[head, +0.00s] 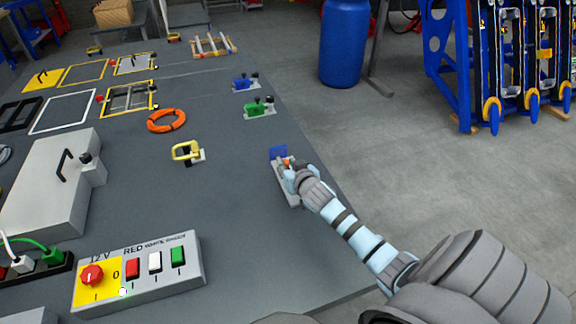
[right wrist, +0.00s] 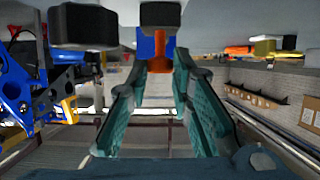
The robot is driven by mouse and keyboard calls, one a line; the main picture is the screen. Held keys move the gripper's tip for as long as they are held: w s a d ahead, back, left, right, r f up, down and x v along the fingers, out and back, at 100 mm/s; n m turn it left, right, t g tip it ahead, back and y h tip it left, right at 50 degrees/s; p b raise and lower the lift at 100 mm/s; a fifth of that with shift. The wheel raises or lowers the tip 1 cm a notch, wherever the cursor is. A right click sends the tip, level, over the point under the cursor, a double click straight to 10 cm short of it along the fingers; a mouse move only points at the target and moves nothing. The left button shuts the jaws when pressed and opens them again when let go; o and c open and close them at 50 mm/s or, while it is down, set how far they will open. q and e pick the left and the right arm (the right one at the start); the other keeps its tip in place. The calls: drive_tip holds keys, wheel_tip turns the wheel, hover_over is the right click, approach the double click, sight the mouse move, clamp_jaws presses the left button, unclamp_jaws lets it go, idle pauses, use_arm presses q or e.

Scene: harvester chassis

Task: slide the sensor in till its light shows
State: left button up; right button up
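The sensor station near the table's right edge has a blue block (head: 278,152) at its far end and a grey base (head: 290,197). A small orange part (head: 286,160) shows beside the block. My right gripper (head: 287,166) is over this station and hides much of it. In the right wrist view, the two teal fingers (right wrist: 160,76) stand apart. The orange part (right wrist: 159,52) shows at their tips, with the blue block (right wrist: 146,46) behind. I cannot tell whether the fingers touch it. No lit lamp on the sensor can be made out. My left gripper is not in view.
Green (head: 259,108) and blue (head: 245,83) fixtures stand farther along the table's right edge. A yellow handle (head: 187,151) and an orange ring (head: 166,121) are to the left. A switch box (head: 150,283) stands at the front left. A blue barrel (head: 343,42) is beyond the table.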

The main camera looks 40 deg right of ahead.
clamp_jaws()
drive_tip(key=shift+w+d+r+p, duration=0.1)
drive_tip(key=shift+w+p, duration=0.2)
drive_tip(key=shift+w, duration=0.05)
drive_tip(key=o, duration=0.9)
unclamp_jaws()
drive_tip(key=shift+w, duration=0.1)
drive_tip(key=v, duration=1.2)
